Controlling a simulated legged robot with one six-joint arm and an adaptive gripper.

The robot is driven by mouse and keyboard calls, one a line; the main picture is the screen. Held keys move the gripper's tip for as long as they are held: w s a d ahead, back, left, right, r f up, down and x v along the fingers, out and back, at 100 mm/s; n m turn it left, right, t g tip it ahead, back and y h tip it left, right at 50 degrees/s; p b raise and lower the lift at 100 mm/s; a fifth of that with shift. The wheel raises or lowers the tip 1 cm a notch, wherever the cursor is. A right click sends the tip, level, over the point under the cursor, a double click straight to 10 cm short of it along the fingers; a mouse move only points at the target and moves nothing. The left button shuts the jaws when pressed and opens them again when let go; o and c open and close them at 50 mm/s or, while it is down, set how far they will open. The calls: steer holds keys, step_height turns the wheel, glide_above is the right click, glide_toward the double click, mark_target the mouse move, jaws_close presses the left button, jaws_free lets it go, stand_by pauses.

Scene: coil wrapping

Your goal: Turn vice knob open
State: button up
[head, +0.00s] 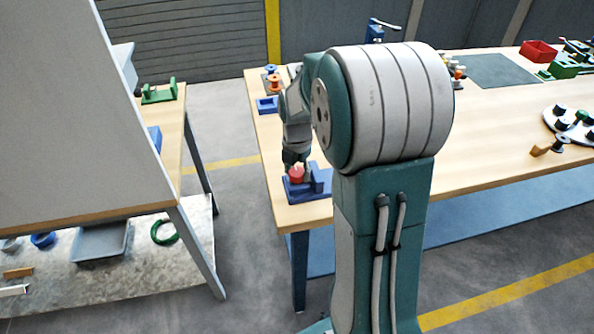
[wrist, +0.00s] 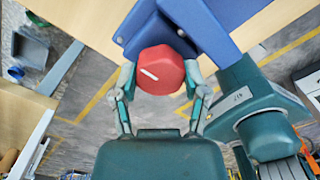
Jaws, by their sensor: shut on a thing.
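The vice is a blue block near the front left corner of the wooden table, and its body (head: 318,181) shows in the head view. Its red knob (head: 296,174) faces my gripper (head: 296,165), which comes down on it from above. In the wrist view, the red knob (wrist: 160,70) has a white mark pointing up and to the left. The blue vice body (wrist: 190,25) lies behind it. My gripper (wrist: 160,85) has one finger on each side of the knob and is shut on it. The vice jaws are hard to make out.
A second bench with a green holder (head: 160,92) stands at the left, across a floor gap. My arm hides part of the table.

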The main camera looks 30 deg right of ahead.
mark_target(296, 171)
stand_by(0.3)
steer(key=o, duration=1.1)
steer(key=shift+w, duration=0.1)
steer(key=shift+o, duration=0.2)
step_height(296, 171, up, 12)
steer(key=shift+a, duration=0.1)
